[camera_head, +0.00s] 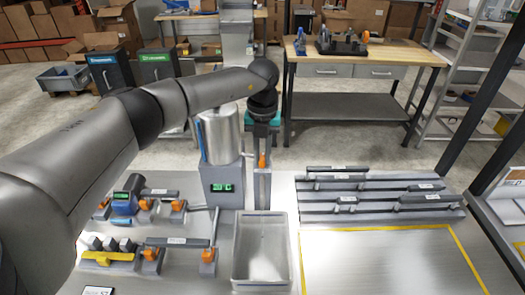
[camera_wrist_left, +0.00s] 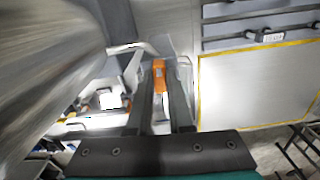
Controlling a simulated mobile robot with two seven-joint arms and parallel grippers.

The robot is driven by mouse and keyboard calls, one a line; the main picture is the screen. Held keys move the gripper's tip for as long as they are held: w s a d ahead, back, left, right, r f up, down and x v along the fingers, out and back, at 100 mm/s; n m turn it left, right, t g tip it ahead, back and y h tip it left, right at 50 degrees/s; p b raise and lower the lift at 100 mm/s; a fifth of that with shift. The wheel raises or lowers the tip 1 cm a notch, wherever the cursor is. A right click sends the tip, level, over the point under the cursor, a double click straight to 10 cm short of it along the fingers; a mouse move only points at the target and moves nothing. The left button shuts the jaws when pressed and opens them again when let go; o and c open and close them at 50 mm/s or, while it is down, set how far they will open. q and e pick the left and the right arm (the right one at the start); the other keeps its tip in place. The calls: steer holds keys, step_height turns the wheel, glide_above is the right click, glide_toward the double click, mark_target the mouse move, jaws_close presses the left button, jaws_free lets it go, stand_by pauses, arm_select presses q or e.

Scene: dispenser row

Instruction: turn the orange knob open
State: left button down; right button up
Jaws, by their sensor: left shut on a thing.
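The orange knob (camera_head: 262,160) shows as a small upright orange piece on the grey post just right of the metal cylinder dispenser (camera_head: 222,138). In the left wrist view the orange knob (camera_wrist_left: 159,76) lies between the two dark fingers. My left gripper (camera_head: 262,132) points down over it from above and is shut on it. In the left wrist view the left gripper (camera_wrist_left: 160,88) has a finger along each side of the knob. The fingers hide part of the knob, and its exact turn angle is hard to tell. My right gripper is not in view.
A grey bin (camera_head: 239,274) stands on the table below the post. Fixtures with other orange clamps (camera_head: 208,255) lie to its left. Grey rails (camera_head: 375,207) lie at right behind an empty yellow-taped area (camera_head: 385,265). A green display (camera_head: 222,187) fronts the dispenser base.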

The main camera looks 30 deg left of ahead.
mark_target(262, 157)
arm_select(q)
steer(key=shift+n, duration=0.6)
steer(key=c, duration=0.8)
jaws_free()
steer(key=shift+r, duration=0.1)
step_height(262, 157, up, 15)
steer(key=shift+r+b, duration=0.1)
steer(key=shift+b, duration=0.8)
